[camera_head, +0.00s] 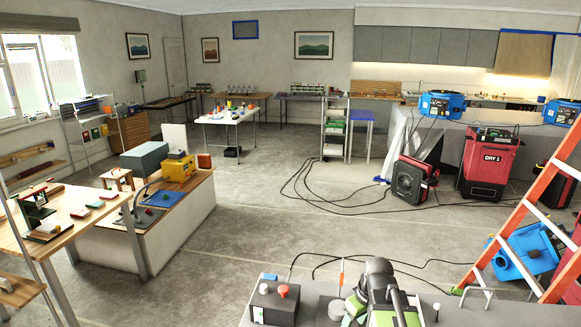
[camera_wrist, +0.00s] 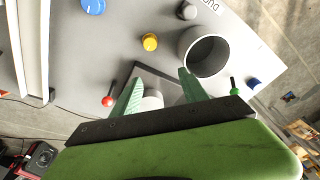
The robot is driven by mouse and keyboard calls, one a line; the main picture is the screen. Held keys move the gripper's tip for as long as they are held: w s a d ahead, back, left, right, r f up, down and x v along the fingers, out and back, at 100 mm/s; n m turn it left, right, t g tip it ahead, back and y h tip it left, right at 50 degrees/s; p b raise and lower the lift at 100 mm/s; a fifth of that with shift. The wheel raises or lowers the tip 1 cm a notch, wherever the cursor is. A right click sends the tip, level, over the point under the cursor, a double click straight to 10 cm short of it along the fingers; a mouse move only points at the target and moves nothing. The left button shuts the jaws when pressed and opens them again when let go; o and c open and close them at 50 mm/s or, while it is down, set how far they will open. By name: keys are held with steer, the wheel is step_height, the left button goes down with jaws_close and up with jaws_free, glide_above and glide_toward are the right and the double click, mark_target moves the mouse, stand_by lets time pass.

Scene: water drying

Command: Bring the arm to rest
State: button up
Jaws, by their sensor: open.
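My gripper (camera_wrist: 160,76) shows in the wrist view with its two green fingers spread apart. Below them are a dark square plate (camera_wrist: 158,80) and a pale round piece (camera_wrist: 152,101); whether a finger touches either I cannot tell. In the head view my arm (camera_head: 380,280) is at the bottom, folded low over a grey top (camera_head: 455,308). Its fingertips are hard to make out there.
The wrist view shows a grey tube (camera_wrist: 205,52), yellow knob (camera_wrist: 150,42), blue knob (camera_wrist: 93,6), red-tipped lever (camera_wrist: 108,101) and green-tipped lever (camera_wrist: 235,87) close around the fingers. An orange ladder (camera_head: 545,200) stands right. Cables (camera_head: 310,190) cross the floor.

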steer(key=s+a+f+m+g+h, duration=0.1)
steer(key=s+a+m, duration=0.4)
steer(key=a, duration=0.1)
steer(key=shift+s+a+m+g+h, duration=0.15)
steer(key=shift+s+m+g+h, duration=0.15)
steer(key=shift+s+g, duration=0.1)
